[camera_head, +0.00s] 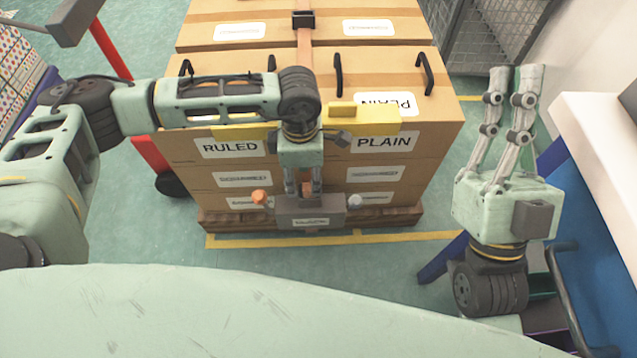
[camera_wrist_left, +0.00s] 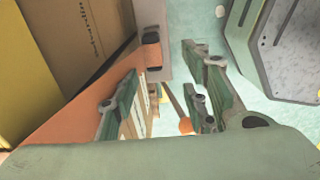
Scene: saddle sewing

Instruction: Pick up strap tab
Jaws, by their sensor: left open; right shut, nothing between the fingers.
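An orange-brown strap (camera_head: 304,50) runs over the top of the stacked brown boxes and down their front. In the left wrist view the strap (camera_wrist_left: 75,118) leads up to a grey block, where a small orange end piece (camera_wrist_left: 152,39), possibly the strap tab, shows. My left gripper (camera_head: 304,190) points down at the front of the boxes, just above the grey block (camera_head: 322,221). Its fingers (camera_wrist_left: 160,65) are apart, with nothing seen gripped; contact with the strap cannot be told. My right gripper (camera_head: 514,75) is shut and empty, pointing up, far right of the strap.
The grey block has an orange knob (camera_head: 260,197) at its left and a pale knob (camera_head: 354,198) at its right. Black handles (camera_head: 339,74) stand on the box top. A white-topped bench (camera_head: 600,125) is at the right. Open floor lies before the boxes.

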